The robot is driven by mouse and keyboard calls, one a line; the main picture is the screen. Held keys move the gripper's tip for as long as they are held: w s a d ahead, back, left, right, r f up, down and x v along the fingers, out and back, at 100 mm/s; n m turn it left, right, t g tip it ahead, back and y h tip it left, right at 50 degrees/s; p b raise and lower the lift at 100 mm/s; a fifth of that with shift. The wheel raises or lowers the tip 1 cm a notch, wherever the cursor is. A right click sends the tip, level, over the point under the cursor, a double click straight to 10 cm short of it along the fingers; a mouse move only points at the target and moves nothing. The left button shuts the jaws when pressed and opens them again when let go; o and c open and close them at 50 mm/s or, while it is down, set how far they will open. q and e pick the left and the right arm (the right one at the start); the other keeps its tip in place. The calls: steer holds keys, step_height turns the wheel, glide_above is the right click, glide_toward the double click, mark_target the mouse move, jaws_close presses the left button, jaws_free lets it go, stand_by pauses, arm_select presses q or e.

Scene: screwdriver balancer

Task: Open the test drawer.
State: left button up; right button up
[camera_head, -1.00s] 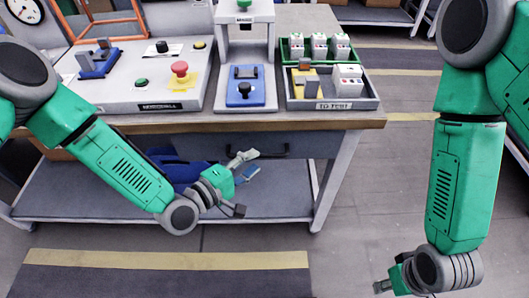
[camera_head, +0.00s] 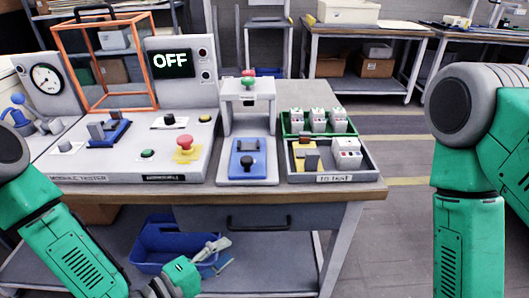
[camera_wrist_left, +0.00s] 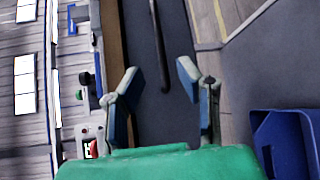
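The test drawer (camera_head: 205,218) is the dark front under the workbench top and looks shut. Its black bar handle (camera_head: 258,222) runs across the front. My left gripper (camera_head: 221,252) is below and to the left of the handle in the head view, apart from it. In the left wrist view the left gripper (camera_wrist_left: 157,78) has its two fingers spread with nothing between the tips. The handle (camera_wrist_left: 160,45) shows there beyond the fingers, lined up with the gap between them. My right gripper is outside the frames; only its arm shows at the right.
A blue bin (camera_head: 158,250) sits on the lower shelf, close to my left gripper; it also shows in the wrist view (camera_wrist_left: 285,122). The bench top (camera_head: 250,194) holds a control panel with an OFF display (camera_head: 170,63), a press stand and a grey tray (camera_head: 370,172). Floor is clear right of the bench.

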arm_select(q)
steer(key=s+a+f+m+g+y, duration=0.6)
steer(key=s+a+f+m+g, duration=0.15)
steer(key=s+f, duration=0.45)
steer(key=s+a+m+g+y, duration=0.35)
steer(key=s+a+y, duration=0.25)
steer(key=s+a, duration=0.55)
steer(key=n+t+h+b, duration=0.2)
steer(key=n+t+h, duration=0.4)
steer(key=n+t, duration=0.85)
glide_toward(260, 228)
steer(key=x, duration=0.3)
steer(key=b+x, duration=0.1)
steer(key=x, duration=0.3)
steer(key=b+x, duration=0.1)
steer(key=x, duration=0.2)
steer(key=shift+w+f, duration=0.2)
steer(key=shift+f, duration=0.1)
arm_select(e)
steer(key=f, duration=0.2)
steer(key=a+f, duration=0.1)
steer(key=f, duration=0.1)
